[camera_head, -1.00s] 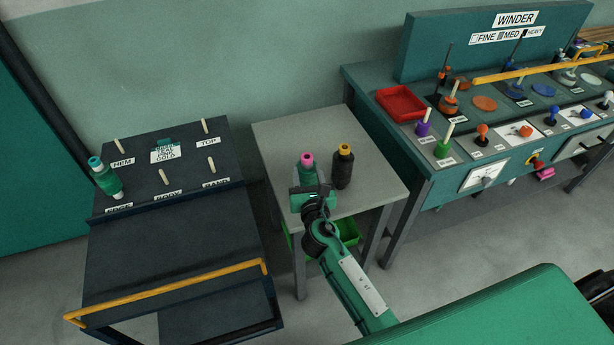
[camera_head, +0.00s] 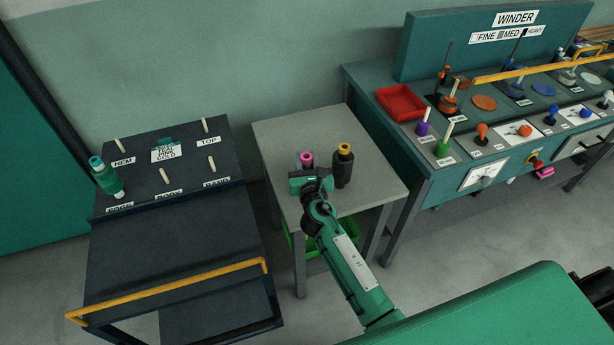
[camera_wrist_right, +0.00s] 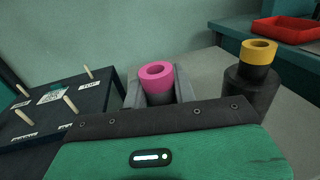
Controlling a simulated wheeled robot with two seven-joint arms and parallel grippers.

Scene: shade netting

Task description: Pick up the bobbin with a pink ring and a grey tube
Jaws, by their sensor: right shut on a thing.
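The bobbin with a pink ring (camera_head: 307,157) stands upright on the small grey table. Its pink top also shows in the right wrist view (camera_wrist_right: 158,72), with a greyish part just under the ring. My right gripper (camera_head: 308,175) is at this bobbin, just below the ring, and hides its lower body in the head view. In the right wrist view, grey fingers (camera_wrist_right: 158,92) stand on both sides of the bobbin, shut on it. I see no clear gap between bobbin and table. My left gripper is not in view.
A dark bobbin with a yellow ring (camera_head: 344,167) stands close on the right. The table (camera_head: 375,190) is otherwise mostly bare. A dark pegged stand (camera_head: 225,165) with a green bobbin (camera_head: 107,178) is at left. The winder bench with a red tray (camera_head: 401,102) is at right.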

